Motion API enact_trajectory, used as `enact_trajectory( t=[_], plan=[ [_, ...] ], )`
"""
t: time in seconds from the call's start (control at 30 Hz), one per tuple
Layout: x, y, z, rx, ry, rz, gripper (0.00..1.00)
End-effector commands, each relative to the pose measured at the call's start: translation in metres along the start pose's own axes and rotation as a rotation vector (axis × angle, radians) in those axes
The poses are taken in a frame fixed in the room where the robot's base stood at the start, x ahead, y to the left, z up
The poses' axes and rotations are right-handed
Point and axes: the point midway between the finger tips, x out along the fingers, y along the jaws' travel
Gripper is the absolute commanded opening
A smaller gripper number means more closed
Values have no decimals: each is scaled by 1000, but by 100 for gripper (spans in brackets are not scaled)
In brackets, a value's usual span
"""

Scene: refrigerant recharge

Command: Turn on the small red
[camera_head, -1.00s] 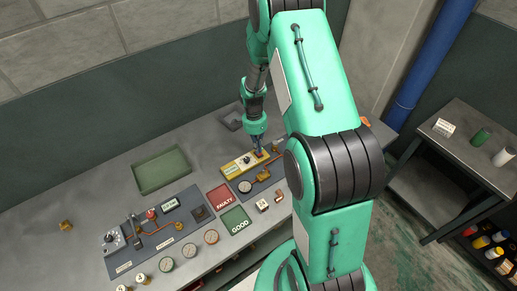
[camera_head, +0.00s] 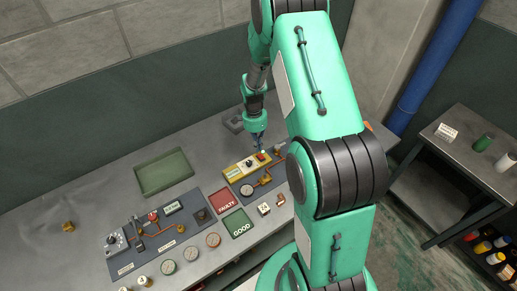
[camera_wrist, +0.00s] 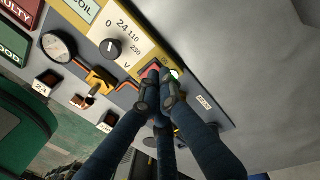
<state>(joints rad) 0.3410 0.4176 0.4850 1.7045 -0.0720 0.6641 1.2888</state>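A small red switch (camera_head: 261,157) sits at the right end of a yellow power box (camera_head: 232,172) on the bench. In the wrist view the red switch (camera_wrist: 151,69) is partly hidden behind my fingertips. A pale, whitish-green lamp (camera_wrist: 176,74) is beside it. The box also has a black dial (camera_wrist: 111,48) marked 0, 24, 110 and 230. My gripper (camera_head: 257,143) is above the switch end of the box, pointing down. In the wrist view its blue fingers (camera_wrist: 160,82) are drawn together with nothing seen between them. I cannot tell whether they touch the switch.
A panel with a gauge (camera_head: 246,189) and copper pipe lies in front of the box. Red FAULTY (camera_head: 222,199) and green GOOD (camera_head: 238,223) trays are nearby. An empty green tray (camera_head: 163,173) is to the left. Another gauge-and-valve panel (camera_head: 125,261) is at the front left.

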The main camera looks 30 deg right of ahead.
Motion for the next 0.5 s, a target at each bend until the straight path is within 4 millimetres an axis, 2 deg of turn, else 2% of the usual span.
enact_trajectory(
  t=[0.03, 0.5],
  plan=[
    [-11, -1, 0, 0, 0, -1, 0],
    [-88, -6, 0, 0, 0, -1, 0]
  ],
)
